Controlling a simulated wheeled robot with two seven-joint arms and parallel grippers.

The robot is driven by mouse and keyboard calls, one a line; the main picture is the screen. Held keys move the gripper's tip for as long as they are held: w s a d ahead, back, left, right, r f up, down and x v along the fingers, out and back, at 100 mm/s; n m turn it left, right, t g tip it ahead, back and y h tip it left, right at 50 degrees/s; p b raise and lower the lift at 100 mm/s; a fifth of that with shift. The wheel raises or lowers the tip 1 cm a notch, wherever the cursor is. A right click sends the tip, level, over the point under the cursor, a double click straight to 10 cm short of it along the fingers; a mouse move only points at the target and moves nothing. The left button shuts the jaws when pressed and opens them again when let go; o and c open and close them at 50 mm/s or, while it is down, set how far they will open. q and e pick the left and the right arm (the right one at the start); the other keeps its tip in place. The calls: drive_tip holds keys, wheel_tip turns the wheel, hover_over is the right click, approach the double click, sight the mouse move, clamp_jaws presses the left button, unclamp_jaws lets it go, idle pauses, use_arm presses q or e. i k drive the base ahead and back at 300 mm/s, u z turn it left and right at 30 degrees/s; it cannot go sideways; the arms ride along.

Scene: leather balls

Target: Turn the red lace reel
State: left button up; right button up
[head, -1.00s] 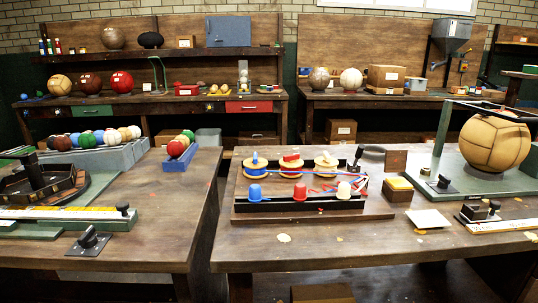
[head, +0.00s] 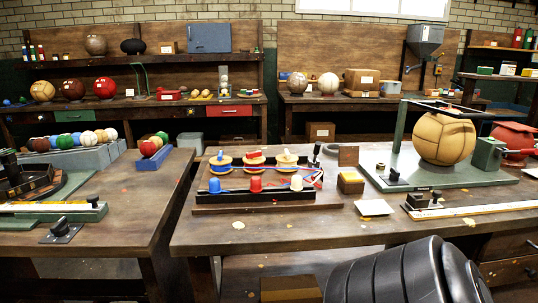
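The red lace reel (head: 254,159) sits between the blue lace reel (head: 221,163) and the white lace reel (head: 287,160). All three have wooden discs and stand in a row on a dark tray (head: 268,207) on the right-hand table. In front of them stand a blue cup-shaped piece (head: 214,186), a red one (head: 255,184) and a white one (head: 296,182). Blue and red laces run to the right from the reels. Neither gripper shows; a black ribbed part, probably of my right arm, fills the bottom right, well short of the tray.
A panelled ball (head: 444,139) sits on a green stand farther right. The table's front strip is mostly clear. A gap separates the left table (head: 130,205).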

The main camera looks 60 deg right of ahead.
sight(253, 159)
drive_tip(key=u, duration=0.7)
drive_tip(key=k, duration=0.2)
drive_tip(key=z, duration=1.7)
